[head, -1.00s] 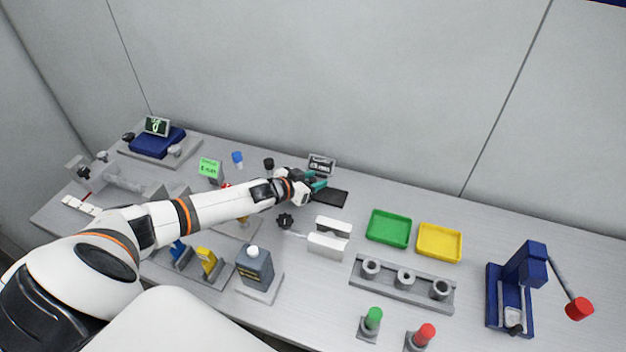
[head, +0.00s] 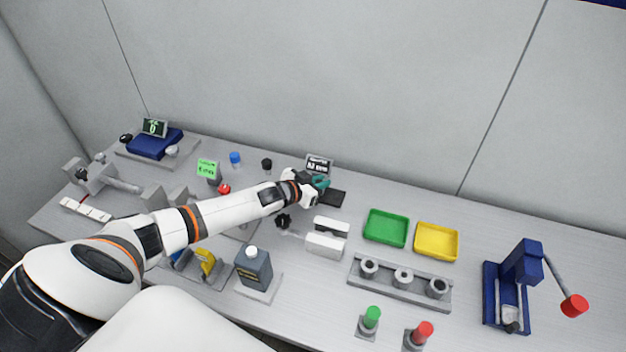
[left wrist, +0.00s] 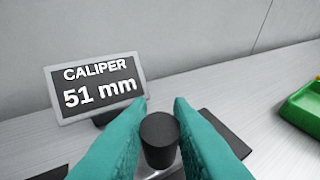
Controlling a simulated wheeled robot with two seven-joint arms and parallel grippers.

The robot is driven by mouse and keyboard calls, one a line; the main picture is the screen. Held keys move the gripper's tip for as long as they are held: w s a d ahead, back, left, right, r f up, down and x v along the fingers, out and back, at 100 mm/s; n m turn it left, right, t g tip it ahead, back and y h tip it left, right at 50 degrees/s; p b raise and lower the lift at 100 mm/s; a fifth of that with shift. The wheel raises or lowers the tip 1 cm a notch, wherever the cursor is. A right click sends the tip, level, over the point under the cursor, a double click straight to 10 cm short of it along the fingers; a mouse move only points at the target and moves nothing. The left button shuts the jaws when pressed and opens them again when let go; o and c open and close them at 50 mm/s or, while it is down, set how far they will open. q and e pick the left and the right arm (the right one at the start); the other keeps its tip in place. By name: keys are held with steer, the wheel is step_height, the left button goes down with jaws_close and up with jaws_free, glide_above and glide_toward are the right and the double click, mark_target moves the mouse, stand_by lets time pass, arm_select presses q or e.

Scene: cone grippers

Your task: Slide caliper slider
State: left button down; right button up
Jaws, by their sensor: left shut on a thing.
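The caliper display (left wrist: 98,86) reads "CALIPER 51 mm" in the left wrist view; it also stands at the back of the bench in the head view (head: 319,164). My left gripper (left wrist: 160,125), with teal fingers, is shut on a dark round knob (left wrist: 159,142), which appears to be the caliper slider's knob. The gripper shows small in the head view (head: 321,183). A black flat base (head: 333,198) lies beside and under it. The caliper's beam and jaws are mostly hidden by the fingers. My right gripper is not in view.
A green tray (head: 386,228) and a yellow tray (head: 437,242) lie to the right. White blocks (head: 325,245) and a dark bottle (head: 253,267) stand nearer. A black-capped item (head: 266,165) stands left of the display. The wall is close behind.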

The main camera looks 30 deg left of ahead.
arm_select(q)
steer(key=c, duration=1.3)
jaws_free()
steer(key=shift+d, duration=0.3)
steer(key=shift+a, duration=0.1)
steer(key=shift+s, duration=0.2)
steer(key=v, duration=1)
steer(key=shift+f, duration=0.1)
steer(key=shift+v, duration=0.8)
